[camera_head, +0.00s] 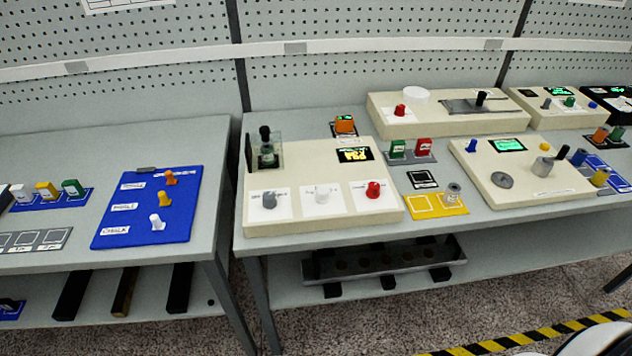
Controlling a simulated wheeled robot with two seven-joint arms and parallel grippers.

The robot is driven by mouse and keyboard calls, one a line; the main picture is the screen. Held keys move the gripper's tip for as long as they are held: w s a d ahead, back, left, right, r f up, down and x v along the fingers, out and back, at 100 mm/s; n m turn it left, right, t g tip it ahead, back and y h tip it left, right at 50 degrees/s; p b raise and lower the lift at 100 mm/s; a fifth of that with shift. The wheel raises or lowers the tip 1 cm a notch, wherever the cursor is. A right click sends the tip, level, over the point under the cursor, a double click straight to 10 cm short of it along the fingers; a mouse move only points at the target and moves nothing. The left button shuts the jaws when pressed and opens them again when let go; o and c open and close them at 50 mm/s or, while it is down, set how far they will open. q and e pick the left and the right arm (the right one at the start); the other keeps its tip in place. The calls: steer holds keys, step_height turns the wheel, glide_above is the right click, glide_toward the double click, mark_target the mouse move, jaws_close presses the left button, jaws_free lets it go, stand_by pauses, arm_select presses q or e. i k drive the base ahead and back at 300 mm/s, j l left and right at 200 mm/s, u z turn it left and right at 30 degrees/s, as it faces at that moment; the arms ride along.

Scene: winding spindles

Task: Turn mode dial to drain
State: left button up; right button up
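A cream console (300,158) stands on the middle bench. Its front has a row of three knobs on white plates: a grey one (268,199), a white one (321,194) and a red one (373,189). The plate labels are too small to read, so I cannot tell which is the mode dial or where drain is. A small dark display with yellow text (354,154) sits at its back right. Neither of my grippers is in view.
A blue board (128,229) with three coloured pegs lies on the left bench. More cream consoles (450,115) (521,176) stand to the right and behind. A yellow tray (437,207) and a black tile (422,180) lie beside the middle console. A pegboard wall closes the back.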

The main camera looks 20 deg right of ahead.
mark_target(373, 192)
steer(key=i+z, duration=0.1)
steer(key=z, duration=0.25)
steer(key=i+l+z, duration=0.1)
steer(key=z, duration=0.25)
steer(key=i+z, duration=0.1)
steer(key=z, duration=0.25)
